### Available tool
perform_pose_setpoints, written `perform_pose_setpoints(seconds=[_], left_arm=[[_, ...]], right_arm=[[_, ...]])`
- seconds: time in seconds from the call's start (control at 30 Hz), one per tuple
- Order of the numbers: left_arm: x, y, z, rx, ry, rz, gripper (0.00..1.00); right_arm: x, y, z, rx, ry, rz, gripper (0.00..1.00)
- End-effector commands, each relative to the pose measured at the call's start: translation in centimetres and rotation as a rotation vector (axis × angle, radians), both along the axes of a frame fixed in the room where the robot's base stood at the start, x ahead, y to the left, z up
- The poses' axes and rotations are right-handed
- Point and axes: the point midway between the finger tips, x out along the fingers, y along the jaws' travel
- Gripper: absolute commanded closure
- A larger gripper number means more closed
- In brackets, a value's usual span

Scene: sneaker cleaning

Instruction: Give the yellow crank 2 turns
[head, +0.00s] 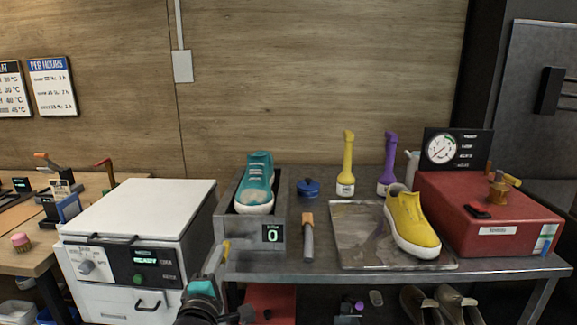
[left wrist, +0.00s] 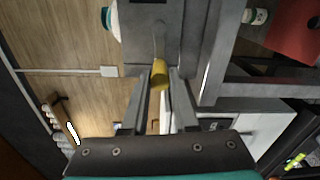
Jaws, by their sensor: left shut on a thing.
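The yellow crank (head: 226,250) shows as a short yellow handle by the left front of the grey box (head: 230,228). A teal sneaker (head: 255,185) sits in this box, and its small display (head: 272,234) reads 0. My left gripper (head: 219,262) reaches up to the crank from below. In the left wrist view, the yellow crank handle (left wrist: 160,73) lies between the two fingertips of my left gripper (left wrist: 159,86), which is shut on it. The crank's arm is mostly hidden in the head view. My right gripper is not in view.
A white machine (head: 140,225) stands left of the crank, close to my left arm. A brush (head: 308,237), a blue tin (head: 308,187), a yellow sneaker (head: 410,222) on a tray (head: 360,255) and a red box (head: 490,215) with a gauge occupy the bench to the right.

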Motion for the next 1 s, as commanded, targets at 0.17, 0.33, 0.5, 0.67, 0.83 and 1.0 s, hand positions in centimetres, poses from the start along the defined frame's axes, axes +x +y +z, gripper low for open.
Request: perform_pose_setpoints(seconds=[0.17, 0.33, 0.5, 0.67, 0.83, 1.0], left_arm=[[0.0, 0.0, 1.1, -0.001, -0.009, -0.002, 0.90], [0.0, -0.1, 1.0, -0.001, -0.009, -0.002, 0.90], [0.0, -0.2, 1.3, -0.002, -0.009, -0.003, 0.90], [0.0, -0.5, 2.3, -0.004, -0.010, -0.003, 0.90], [0.0, -0.7, 2.8, -0.002, -0.010, -0.003, 0.90], [0.0, -0.7, 2.7, -0.001, -0.010, -0.003, 0.90]], right_arm=[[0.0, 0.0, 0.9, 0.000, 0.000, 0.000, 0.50], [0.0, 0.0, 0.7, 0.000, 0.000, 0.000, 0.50], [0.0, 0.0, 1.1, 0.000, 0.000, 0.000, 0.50], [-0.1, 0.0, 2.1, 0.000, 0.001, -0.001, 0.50], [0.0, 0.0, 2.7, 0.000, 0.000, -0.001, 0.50], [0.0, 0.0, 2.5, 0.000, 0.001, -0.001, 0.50]])
